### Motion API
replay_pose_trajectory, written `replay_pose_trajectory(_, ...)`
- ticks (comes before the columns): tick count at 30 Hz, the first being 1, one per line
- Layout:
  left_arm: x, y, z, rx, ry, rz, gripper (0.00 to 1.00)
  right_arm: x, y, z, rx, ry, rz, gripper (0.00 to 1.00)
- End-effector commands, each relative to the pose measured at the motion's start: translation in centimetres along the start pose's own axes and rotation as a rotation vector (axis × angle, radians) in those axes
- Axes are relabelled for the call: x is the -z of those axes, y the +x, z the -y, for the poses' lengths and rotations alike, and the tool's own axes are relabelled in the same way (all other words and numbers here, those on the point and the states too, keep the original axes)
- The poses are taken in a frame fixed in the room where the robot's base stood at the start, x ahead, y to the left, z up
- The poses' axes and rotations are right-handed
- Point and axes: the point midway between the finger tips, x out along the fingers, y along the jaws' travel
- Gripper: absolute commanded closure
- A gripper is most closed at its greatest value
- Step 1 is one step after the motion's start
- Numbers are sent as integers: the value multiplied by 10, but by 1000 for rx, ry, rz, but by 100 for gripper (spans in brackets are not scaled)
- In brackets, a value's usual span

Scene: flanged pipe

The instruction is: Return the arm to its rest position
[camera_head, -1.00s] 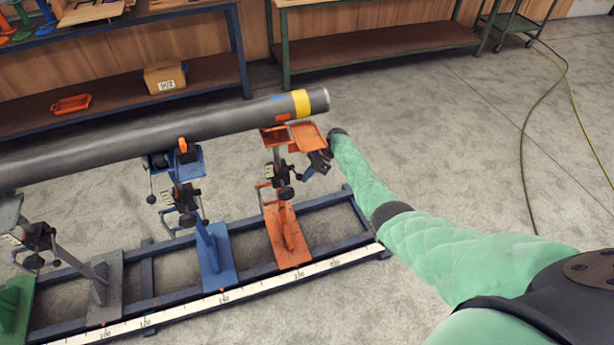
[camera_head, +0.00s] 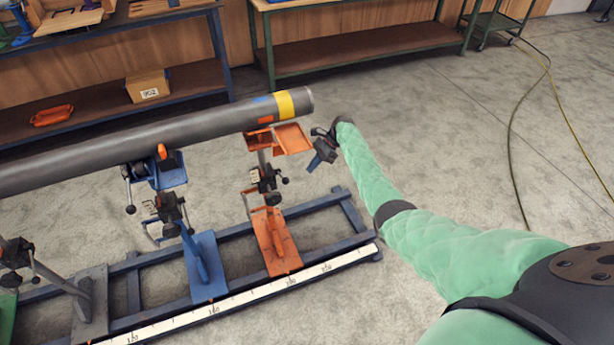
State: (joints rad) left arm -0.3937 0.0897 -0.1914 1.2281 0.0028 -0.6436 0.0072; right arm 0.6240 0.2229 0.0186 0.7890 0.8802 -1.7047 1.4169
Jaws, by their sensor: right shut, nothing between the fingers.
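My right arm, in a green quilted sleeve, comes in from the lower right. My right gripper (camera_head: 319,158) is shut and empty, just right of the orange stand's tray (camera_head: 291,138) and apart from it. The grey pipe (camera_head: 140,138) with a yellow band (camera_head: 284,104) near its right end lies across the stands. The orange stand (camera_head: 275,240) is under its right end, and the blue stand (camera_head: 205,262) is to the left of that. My left gripper is not in view.
The stands are on a dark blue floor frame (camera_head: 349,209) with a white measuring scale (camera_head: 240,300). A shelf with a cardboard box (camera_head: 148,86) and an orange tray (camera_head: 52,115) is behind. A green bench (camera_head: 360,45) is at the back.

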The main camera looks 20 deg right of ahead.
Motion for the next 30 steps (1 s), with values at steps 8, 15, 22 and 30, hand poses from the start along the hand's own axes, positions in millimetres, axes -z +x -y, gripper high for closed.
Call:
replay_pose_trajectory(8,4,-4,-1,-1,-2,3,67,-1,-7,1,1,-1,0,100)
replay_pose_trajectory(15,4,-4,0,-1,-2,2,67,-1,-7,1,0,-1,0,100)
replay_pose_trajectory(22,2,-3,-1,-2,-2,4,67,-1,-7,1,0,-23,0,100)
replay_pose_trajectory(30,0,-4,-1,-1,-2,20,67,10,-9,25,112,-369,-85,100)
